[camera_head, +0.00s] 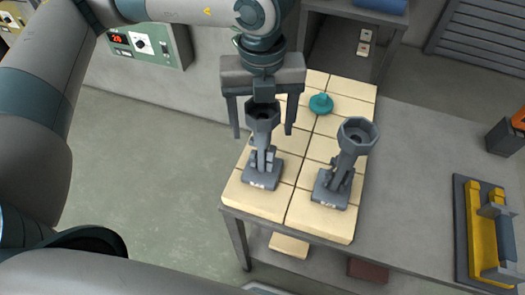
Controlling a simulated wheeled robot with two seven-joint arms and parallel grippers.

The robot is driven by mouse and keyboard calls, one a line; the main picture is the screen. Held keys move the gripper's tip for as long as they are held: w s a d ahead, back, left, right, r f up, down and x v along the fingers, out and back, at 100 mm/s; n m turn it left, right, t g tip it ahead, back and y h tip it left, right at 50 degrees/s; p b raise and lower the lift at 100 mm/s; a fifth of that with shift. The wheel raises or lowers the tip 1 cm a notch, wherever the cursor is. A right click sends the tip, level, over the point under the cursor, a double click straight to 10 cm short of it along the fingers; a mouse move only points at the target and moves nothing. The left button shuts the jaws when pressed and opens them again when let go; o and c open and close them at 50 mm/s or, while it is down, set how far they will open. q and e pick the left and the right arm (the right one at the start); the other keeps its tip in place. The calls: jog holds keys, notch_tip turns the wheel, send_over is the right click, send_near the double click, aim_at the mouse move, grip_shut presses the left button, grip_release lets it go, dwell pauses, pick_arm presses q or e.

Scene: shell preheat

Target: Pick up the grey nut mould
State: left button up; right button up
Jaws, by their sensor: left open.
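Two similar grey hexagonal-topped pieces stand on a table covered with pale tiles. I cannot tell for sure which is the grey nut mould. The left grey piece (263,132) stands upright on a square base. The right grey piece (350,150) has a wider hexagonal cup and leans slightly right in the picture. My left gripper (263,135) points down and is open, with one finger on each side of the left piece's hexagonal top. A gap shows beside each finger. My right gripper is not in view.
A teal knobbed disc (321,103) lies on the tiles behind the two pieces. A yellow and grey fixture (487,232) is on the grey table (420,165) at right. A control box (148,45) with a red display is at the back left. The table's middle right is bare.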

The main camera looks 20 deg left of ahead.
pick_arm(q)
grip_shut()
dwell(0.3)
jog(key=shift+r, duration=0.1)
jog(key=shift+r+b, duration=0.35)
jog(key=shift+r, duration=0.15)
notch_tip(320, 180, up, 7)
jog(key=b, duration=0.2)
jog(key=shift+r+b, duration=0.2)
jog(key=shift+b, duration=0.2)
jog(key=shift+r, duration=0.75)
